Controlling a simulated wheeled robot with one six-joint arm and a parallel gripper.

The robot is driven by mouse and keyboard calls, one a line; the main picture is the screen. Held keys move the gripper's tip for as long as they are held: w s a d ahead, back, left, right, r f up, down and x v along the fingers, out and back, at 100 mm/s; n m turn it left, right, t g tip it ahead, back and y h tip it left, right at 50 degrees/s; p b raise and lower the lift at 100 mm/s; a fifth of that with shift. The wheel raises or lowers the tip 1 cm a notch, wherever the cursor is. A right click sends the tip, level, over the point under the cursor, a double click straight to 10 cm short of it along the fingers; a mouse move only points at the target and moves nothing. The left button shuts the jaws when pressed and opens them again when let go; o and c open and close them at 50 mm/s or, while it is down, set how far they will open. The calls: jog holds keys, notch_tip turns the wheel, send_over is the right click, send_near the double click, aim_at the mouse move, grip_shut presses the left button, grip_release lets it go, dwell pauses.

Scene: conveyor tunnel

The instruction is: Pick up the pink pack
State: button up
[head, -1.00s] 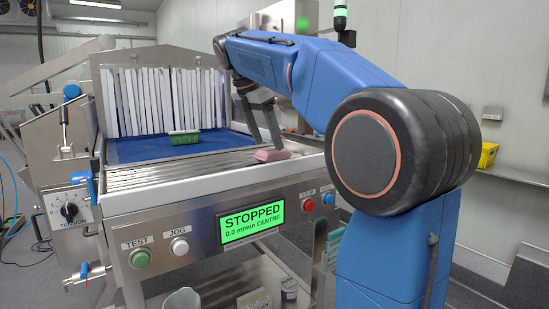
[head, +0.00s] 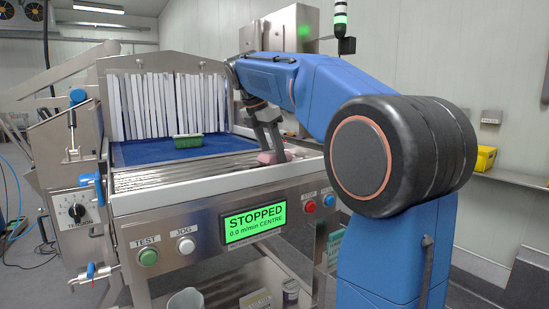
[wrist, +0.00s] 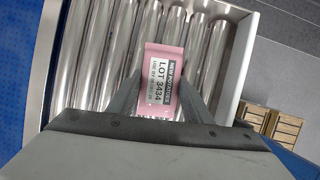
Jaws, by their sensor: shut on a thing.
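The pink pack (head: 267,157) lies at the right end of the metal rollers, low between my gripper's fingers. In the wrist view the pink pack (wrist: 162,75) shows a white label reading LOT 3434. My gripper (head: 273,150) reaches down over it from above. In the wrist view my gripper (wrist: 163,90) has one finger along each side of the pack, shut on it. The pack still appears to be at roller height; I cannot tell whether it touches the rollers. Its near end is hidden by the gripper body.
A green brush (head: 188,140) sits on the blue belt (head: 140,153) before the white strip curtain (head: 160,103). A white rail (wrist: 236,70) runs beside the rollers (wrist: 120,40). Brown boxes (wrist: 285,128) stand below, beyond the rail. The panel screen (head: 253,222) reads STOPPED.

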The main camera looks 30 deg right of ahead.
aim_at(273, 152)
jog(key=shift+r, duration=0.1)
notch_tip(273, 152, up, 10)
dwell(0.4)
jog(key=o, duration=0.5)
jog(key=c, duration=0.8)
